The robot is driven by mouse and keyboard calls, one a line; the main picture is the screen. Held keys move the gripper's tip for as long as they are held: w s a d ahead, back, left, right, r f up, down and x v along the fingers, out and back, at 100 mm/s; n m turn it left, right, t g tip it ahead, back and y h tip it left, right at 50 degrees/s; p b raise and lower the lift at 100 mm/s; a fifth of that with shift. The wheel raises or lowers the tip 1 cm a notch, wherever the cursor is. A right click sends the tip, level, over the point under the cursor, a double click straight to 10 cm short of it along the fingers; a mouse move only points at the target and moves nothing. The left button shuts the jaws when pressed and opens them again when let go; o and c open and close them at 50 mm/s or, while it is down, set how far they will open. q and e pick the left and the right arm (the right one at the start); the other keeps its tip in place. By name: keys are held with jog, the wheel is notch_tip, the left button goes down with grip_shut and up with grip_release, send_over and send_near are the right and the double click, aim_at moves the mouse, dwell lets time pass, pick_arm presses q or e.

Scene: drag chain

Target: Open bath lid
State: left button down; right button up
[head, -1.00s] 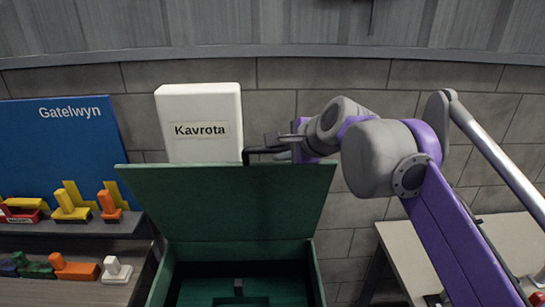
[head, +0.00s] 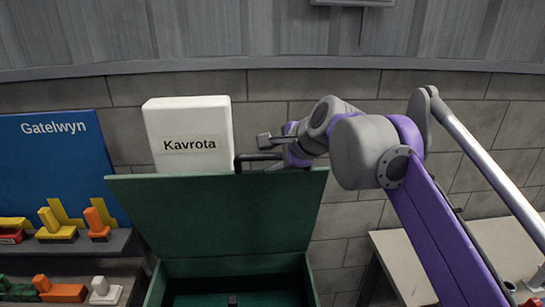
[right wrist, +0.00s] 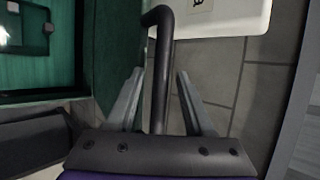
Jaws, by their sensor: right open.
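The green bath lid (head: 220,215) stands raised at the back of the green bath (head: 240,267), and part of the dark inside shows. A black bar handle (head: 258,157) rises from the lid's top edge. My right gripper (head: 272,150) is open at the handle's right end. In the right wrist view the black handle (right wrist: 161,70) runs between the two spread grey fingers of my right gripper (right wrist: 159,85), with a gap on each side. The lid (right wrist: 115,45) also shows there at the left. My left gripper is not in view.
A white box labelled Kavrota (head: 190,125) stands behind the lid, near the grey block wall. At the left are a blue Gatelwyn board (head: 60,150) and shelves with coloured parts. A pale table (head: 405,260) stands at the right, below my right arm.

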jog(key=shift+s, duration=0.1)
jog(key=v, duration=1)
jog(key=shift+s+d+r, duration=0.15)
jog(key=shift+s+r, duration=0.1)
jog(key=shift+r, duration=0.05)
